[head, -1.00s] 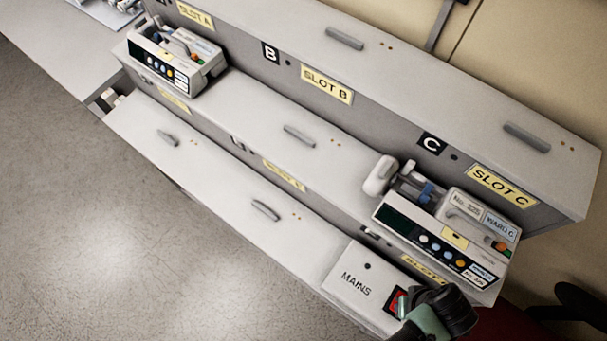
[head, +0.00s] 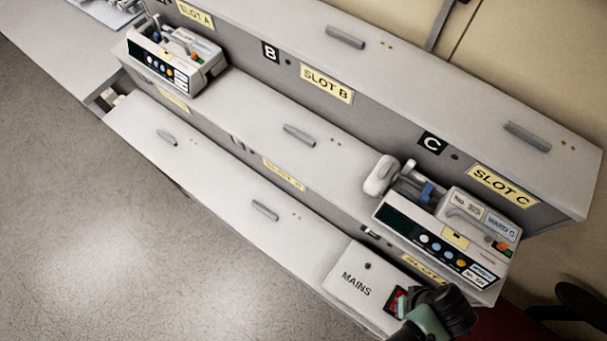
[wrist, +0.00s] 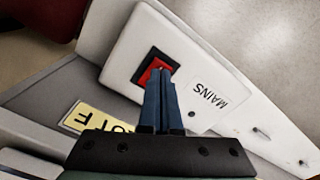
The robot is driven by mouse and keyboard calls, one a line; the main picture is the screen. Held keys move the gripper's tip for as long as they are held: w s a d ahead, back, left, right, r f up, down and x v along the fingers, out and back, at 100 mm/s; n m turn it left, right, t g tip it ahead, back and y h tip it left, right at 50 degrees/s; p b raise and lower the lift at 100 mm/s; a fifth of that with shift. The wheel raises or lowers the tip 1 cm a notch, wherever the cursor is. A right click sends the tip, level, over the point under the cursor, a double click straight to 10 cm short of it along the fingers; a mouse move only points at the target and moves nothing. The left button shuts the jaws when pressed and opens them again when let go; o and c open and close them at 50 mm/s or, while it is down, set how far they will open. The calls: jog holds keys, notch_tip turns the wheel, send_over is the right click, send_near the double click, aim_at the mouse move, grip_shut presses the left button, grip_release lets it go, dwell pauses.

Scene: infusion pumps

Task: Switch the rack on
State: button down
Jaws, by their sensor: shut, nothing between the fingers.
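The rack (head: 95,119) is a grey stepped unit with labelled slots. Its mains panel (head: 342,284) is a white box marked MAINS at the lower right end. The red rocker switch (head: 402,297) sits in a black frame on that panel, partly covered by my gripper in the head view. In the wrist view the red switch (wrist: 149,72) shows just beyond the blue fingertips. My gripper (wrist: 160,72) is shut and empty, its tips over the switch, overlapping its edge. I cannot tell whether the tips touch it. The small lamp (head: 367,266) on the panel looks dark.
A pump (head: 440,225) stands by slot C, close above the mains panel. Another pump (head: 170,60) stands by slot A at the far left. Slot B's shelf (head: 262,112) is empty. Open floor (head: 150,260) lies at the lower left.

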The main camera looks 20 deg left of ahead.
jog(key=shift+f+b, duration=0.45)
jog(key=shift+f, duration=0.3)
jog(key=shift+r, duration=0.1)
notch_tip(320, 180, up, 7)
jog(key=p, duration=0.7)
jog(key=shift+p, duration=0.35)
dwell(0.5)
